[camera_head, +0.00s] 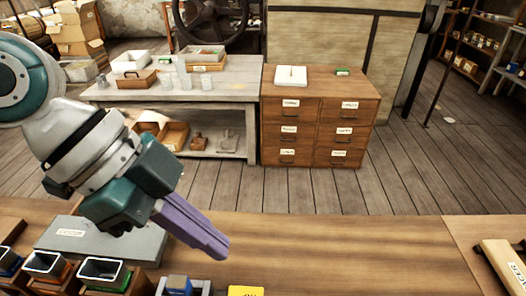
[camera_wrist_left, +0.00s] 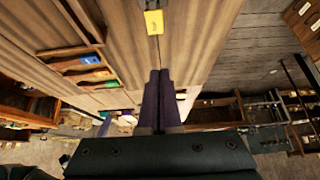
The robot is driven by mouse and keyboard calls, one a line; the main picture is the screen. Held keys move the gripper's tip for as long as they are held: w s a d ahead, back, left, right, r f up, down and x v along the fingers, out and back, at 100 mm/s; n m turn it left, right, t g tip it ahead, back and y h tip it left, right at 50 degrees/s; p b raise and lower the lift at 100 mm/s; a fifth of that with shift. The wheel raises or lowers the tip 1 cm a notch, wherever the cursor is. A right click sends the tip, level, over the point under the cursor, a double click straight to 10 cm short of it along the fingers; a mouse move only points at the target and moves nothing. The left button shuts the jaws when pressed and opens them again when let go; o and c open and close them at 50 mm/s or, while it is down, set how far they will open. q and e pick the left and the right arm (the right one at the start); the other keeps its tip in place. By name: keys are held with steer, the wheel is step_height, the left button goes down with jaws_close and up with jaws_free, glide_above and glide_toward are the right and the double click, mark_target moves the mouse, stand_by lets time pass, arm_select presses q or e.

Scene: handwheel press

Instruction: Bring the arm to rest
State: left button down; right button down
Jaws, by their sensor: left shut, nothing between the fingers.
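My left arm comes in from the left in the head view. Its gripper (camera_head: 222,248) has long purple fingers lying together, shut with nothing between them. It hangs above the wooden bench (camera_head: 330,245), pointing down and to the right. The same shut fingers show in the left wrist view (camera_wrist_left: 158,75), pointing over the bench toward a yellow item (camera_wrist_left: 153,21). That yellow item also shows at the bottom edge of the head view (camera_head: 246,292). My right gripper is in neither view.
Small open boxes (camera_head: 102,270) and a grey labelled plate (camera_head: 75,236) lie at the bench's left. A wooden block (camera_head: 505,265) lies at the right. Behind stand a drawer cabinet (camera_head: 320,125) and a side table (camera_head: 235,72). The middle of the bench is clear.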

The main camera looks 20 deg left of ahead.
arm_select(q)
steer(key=s+d+f+n+t+y, duration=0.1)
steer(key=s+d+f+n+y, duration=0.1)
steer(key=s+n, duration=0.3)
steer(key=s+a+r+n+y, duration=0.1)
steer(key=s+a+n+y, duration=0.3)
steer(key=s+a+n, duration=0.35)
step_height(320, 180, up, 38)
steer(key=w+p, duration=0.1)
steer(key=p, duration=3.6)
steer(key=shift+w+d+f+t+p, duration=0.15)
steer(key=shift+w+f+t+p, duration=0.1)
steer(key=shift+w+t+p, duration=0.1)
